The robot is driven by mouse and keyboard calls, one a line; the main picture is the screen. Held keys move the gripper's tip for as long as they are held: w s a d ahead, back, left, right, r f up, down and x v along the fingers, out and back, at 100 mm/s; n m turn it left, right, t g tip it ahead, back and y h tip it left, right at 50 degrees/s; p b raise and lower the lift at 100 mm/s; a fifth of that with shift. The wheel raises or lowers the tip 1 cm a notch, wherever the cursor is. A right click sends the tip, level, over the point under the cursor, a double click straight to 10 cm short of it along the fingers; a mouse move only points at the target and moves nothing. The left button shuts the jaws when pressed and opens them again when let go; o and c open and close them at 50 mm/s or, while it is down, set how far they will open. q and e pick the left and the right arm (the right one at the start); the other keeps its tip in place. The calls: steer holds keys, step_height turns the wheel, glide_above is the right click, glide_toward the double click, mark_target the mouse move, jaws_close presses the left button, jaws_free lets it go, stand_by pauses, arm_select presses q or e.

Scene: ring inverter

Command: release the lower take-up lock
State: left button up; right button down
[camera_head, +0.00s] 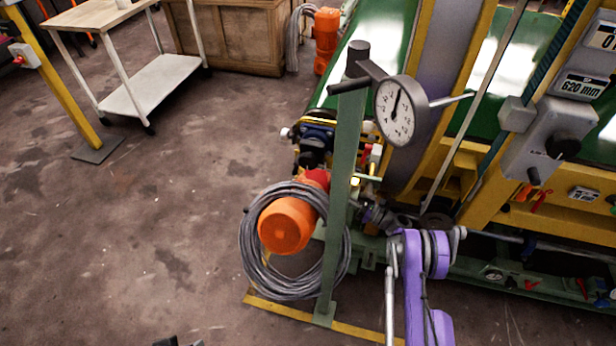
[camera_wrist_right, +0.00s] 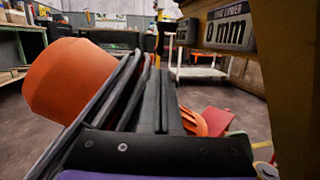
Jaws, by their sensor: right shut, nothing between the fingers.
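My right arm, purple, comes up from the bottom of the head view. Its dark right gripper (camera_head: 374,212) reaches in beside the green post, low at the end of the conveyor machine. In the right wrist view the black fingers (camera_wrist_right: 150,85) are together with nothing between them. A display reading 0 mm (camera_wrist_right: 229,34), its label ending in "LOWER", hangs above right of them. A red part (camera_wrist_right: 212,121) and an orange ribbed part (camera_wrist_right: 193,122) lie just right of the fingers. I cannot tell which part is the lower take-up lock. A small dark piece at the head view's bottom edge may be my left gripper.
A green post (camera_head: 342,200) with a dial gauge (camera_head: 396,110) stands close to my right gripper. An orange motor (camera_head: 287,225) with coiled grey cable (camera_head: 256,272) sits left of it.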

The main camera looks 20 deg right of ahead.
mark_target(296, 172)
arm_select(q)
steer(key=shift+w+f+b, duration=0.1)
steer(key=shift+f+b, duration=0.3)
steer(key=shift+f, duration=0.1)
arm_select(e)
steer(key=x, duration=1.4)
steer(key=shift+w+r, duration=0.1)
steer(key=shift+r, duration=0.05)
arm_select(q)
steer(key=shift+d+f, duration=0.1)
arm_select(e)
steer(key=shift+a, duration=0.1)
